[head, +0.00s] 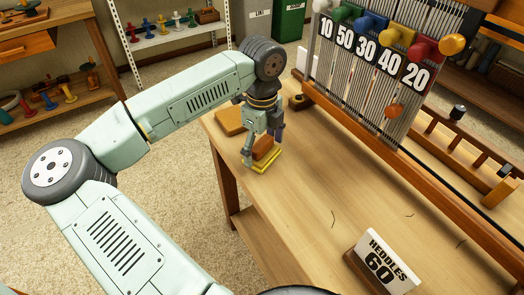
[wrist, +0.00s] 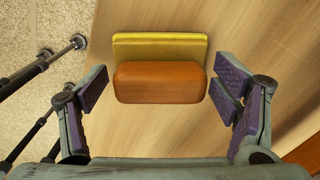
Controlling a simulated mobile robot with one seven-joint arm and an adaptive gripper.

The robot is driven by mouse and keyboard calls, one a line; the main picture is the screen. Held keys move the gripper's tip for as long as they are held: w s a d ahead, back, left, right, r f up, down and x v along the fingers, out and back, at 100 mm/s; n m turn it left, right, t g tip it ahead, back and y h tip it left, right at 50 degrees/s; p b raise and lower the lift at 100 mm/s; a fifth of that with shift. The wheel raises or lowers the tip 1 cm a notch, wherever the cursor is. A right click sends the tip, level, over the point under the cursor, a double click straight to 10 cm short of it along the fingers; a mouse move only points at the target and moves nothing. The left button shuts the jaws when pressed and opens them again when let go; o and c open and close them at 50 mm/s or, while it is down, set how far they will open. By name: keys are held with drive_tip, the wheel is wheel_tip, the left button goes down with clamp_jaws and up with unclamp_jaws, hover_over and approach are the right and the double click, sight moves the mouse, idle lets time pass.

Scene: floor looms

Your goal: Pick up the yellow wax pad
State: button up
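The yellow wax pad (head: 266,163) lies flat on the wooden bench near its left edge. It also shows in the wrist view (wrist: 160,40). An orange-brown block with rounded edges (wrist: 160,86) sits on the pad and hides part of it; I cannot tell whether the two are joined. My gripper (head: 263,147) points down over the pad. In the wrist view my gripper (wrist: 161,86) is open, with one purple-padded finger on each side of the block.
A flat orange-brown block (head: 230,121) lies on the bench just behind my gripper. The loom (head: 365,80) with numbered cards and coloured knobs stands along the right. A "HEDDLES 60" sign (head: 380,262) stands at the front. The bench between is mostly clear, with a few thread scraps.

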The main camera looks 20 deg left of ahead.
drive_tip(key=c, duration=1)
drive_tip(key=shift+r, duration=0.1)
